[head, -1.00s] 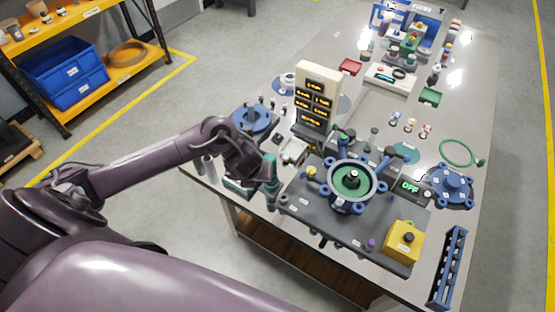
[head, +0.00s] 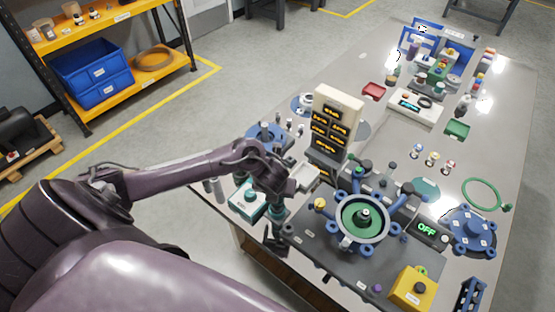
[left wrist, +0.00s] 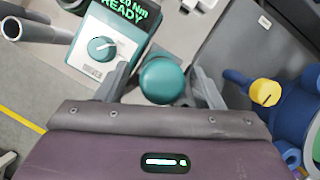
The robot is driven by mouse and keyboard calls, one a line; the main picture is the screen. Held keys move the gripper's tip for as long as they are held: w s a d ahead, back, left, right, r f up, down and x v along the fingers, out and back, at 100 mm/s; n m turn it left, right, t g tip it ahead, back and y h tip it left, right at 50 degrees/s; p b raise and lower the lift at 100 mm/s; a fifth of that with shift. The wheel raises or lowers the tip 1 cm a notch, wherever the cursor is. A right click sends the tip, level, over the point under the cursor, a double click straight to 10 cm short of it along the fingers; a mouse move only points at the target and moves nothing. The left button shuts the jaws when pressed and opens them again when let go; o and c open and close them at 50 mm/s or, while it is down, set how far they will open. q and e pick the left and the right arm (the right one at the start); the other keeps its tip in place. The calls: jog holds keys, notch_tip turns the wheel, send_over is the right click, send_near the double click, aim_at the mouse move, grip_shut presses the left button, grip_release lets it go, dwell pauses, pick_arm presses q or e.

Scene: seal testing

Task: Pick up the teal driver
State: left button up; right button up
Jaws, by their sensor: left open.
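The teal driver (left wrist: 163,82) shows in the left wrist view as a round teal cap, seen from its end. My left gripper (left wrist: 160,70) is open, with one finger on each side of the driver. I cannot tell whether either finger touches it. In the head view my left gripper (head: 273,208) points down near the table's front left edge. The driver's teal body (head: 278,214) shows there, partly covered by my wrist. My right gripper is in neither current view.
A teal controller box (left wrist: 101,42) reading READY stands beside the gripper, left of it in both views. A grey base plate (head: 335,262) with a blue and green fixture (head: 361,218) and yellow button box (head: 412,288) lies to the right. A display tower (head: 333,120) rises behind.

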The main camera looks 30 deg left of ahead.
pick_arm(q)
jog(key=x, duration=0.2)
jog(key=shift+w+f, duration=0.15)
jog(key=shift+f, duration=0.25)
jog(key=shift+w, duration=0.1)
jog(key=c, duration=1.2)
jog(key=shift+o, duration=0.2)
pick_arm(e)
jog(key=shift+w+d, duration=0.1)
jog(key=shift+w, duration=0.45)
pick_arm(q)
jog(key=shift+r, duration=0.2)
